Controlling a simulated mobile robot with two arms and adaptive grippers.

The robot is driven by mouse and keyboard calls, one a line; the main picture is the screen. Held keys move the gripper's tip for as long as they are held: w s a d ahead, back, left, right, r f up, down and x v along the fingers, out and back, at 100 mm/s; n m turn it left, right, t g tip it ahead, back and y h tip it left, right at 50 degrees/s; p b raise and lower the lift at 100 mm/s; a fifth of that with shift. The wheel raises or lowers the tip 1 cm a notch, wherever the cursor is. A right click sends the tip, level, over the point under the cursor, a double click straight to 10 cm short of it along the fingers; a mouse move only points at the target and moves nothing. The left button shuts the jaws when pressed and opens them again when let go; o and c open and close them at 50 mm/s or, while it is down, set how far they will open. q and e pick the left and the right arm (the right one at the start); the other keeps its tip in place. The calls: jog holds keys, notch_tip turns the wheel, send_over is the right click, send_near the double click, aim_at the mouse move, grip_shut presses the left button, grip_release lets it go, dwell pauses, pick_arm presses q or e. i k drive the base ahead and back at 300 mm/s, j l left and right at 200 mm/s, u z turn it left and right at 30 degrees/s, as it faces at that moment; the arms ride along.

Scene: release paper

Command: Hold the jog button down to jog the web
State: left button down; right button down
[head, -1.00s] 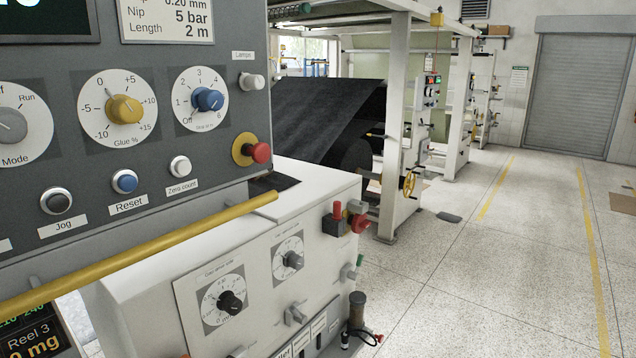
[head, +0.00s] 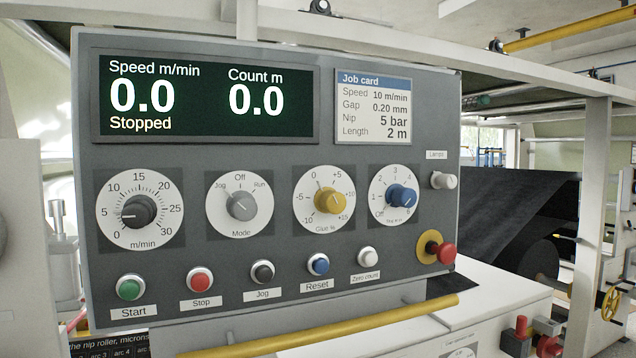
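The black jog button (head: 262,272) sits in the lower row of the grey control panel (head: 270,165), above its "Jog" label. It is between the red stop button (head: 200,280) and the blue reset button (head: 317,265). The grey mode knob (head: 240,206) is above it; its pointer seems turned up-left, toward Jog, but is small. The display (head: 205,98) reads speed 0.0, count 0.0 and "Stopped". The dark web (head: 515,215) slopes down to a roll behind the panel at right. Neither gripper is in view, and nothing touches the jog button.
A yellow rail (head: 330,328) runs across below the panel. A red mushroom button (head: 446,253) sticks out at the panel's lower right. The green start button (head: 130,287) is at the lower left. The space in front of the buttons looks clear.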

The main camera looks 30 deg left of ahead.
aim_at(264, 273)
jog(key=k+j+u, duration=0.15)
jog(key=u, duration=1.1)
